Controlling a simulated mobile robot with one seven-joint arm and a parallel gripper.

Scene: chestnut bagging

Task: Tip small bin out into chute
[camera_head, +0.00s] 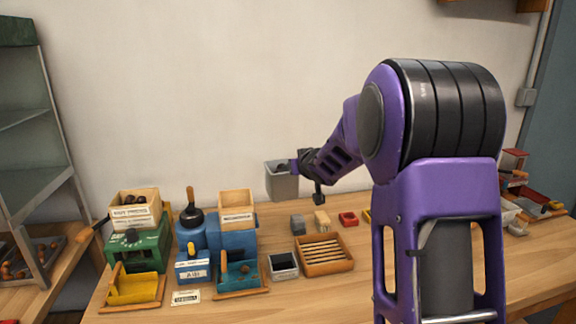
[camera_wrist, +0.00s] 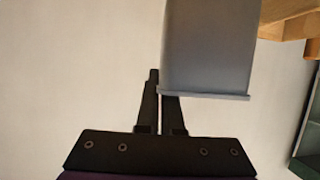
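A small grey bin (camera_head: 283,184) hangs in the air above the table, near the wall, roughly upright. Dark contents show at its top. My gripper (camera_head: 296,166) is shut on the bin's rim at its right side. No part is clearly marked as the chute. An open wooden box (camera_head: 236,198) sits on a blue machine (camera_head: 233,238) to the lower left of the bin, with a blue tray (camera_head: 240,277) in front.
On the left are a green crate (camera_head: 137,252) with a labelled wooden box (camera_head: 135,213) and a yellow tray (camera_head: 134,290).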

